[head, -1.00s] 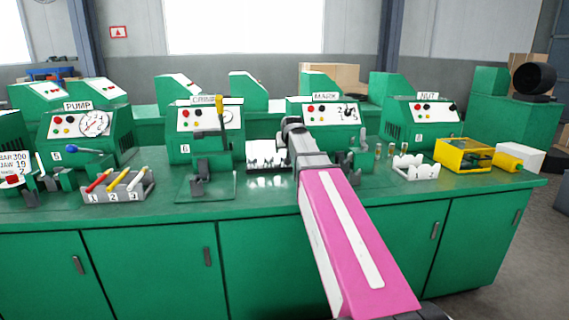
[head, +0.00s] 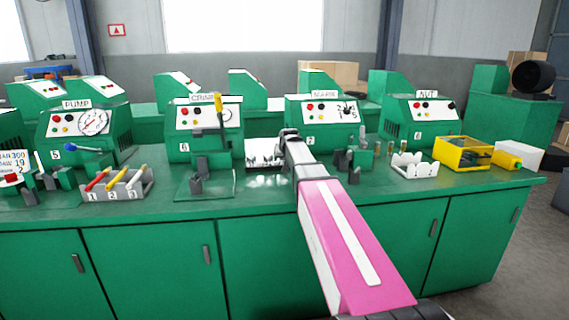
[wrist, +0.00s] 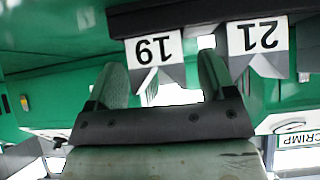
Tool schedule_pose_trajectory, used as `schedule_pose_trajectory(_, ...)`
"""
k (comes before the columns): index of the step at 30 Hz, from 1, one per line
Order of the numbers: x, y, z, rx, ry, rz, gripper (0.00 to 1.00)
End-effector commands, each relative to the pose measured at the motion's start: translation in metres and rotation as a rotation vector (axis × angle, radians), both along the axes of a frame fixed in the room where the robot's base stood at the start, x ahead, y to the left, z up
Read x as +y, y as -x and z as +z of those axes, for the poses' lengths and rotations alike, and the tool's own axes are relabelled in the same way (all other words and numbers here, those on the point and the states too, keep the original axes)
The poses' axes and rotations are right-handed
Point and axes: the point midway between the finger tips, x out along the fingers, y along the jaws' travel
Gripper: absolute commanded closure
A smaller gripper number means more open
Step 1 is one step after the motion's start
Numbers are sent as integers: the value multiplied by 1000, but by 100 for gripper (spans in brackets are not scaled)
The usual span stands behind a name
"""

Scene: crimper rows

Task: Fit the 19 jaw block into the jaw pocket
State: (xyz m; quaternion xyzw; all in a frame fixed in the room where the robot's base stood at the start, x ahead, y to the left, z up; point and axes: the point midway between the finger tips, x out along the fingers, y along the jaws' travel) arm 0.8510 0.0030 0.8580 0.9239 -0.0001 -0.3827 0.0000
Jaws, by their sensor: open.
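In the wrist view, which is upside down, the 19 jaw block (wrist: 154,50) shows its white number label. The 21 jaw block (wrist: 257,37) is beside it. My gripper (wrist: 162,80) is open, its two fingers appearing on either side of the 19 block; I cannot tell whether they touch it. In the head view, my gripper (head: 288,136) is over the right side of the pale jaw rack (head: 265,168), which holds dark blocks. The CRIMP machine (head: 205,140) stands left of the rack, with dark parts at its front. The jaw pocket cannot be made out clearly.
A grey holder (head: 118,194) with red, yellow and white sticks is at the left. The MARK machine (head: 322,112) is behind my arm. Small upright pieces, a white rack (head: 414,170) and a yellow box (head: 462,153) are at the right. The bench front is clear.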

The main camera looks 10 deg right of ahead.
Motion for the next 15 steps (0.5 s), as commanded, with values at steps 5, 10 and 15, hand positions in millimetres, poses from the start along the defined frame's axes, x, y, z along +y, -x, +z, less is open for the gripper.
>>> schedule_pose_trajectory(5, 0, 1, 0, 0, 0, 0, 49)
schedule_pose_trajectory(10, 0, 0, 1, -1, 0, 0, 91)
schedule_pose_trajectory(15, 0, 0, 1, -1, 0, 0, 91)
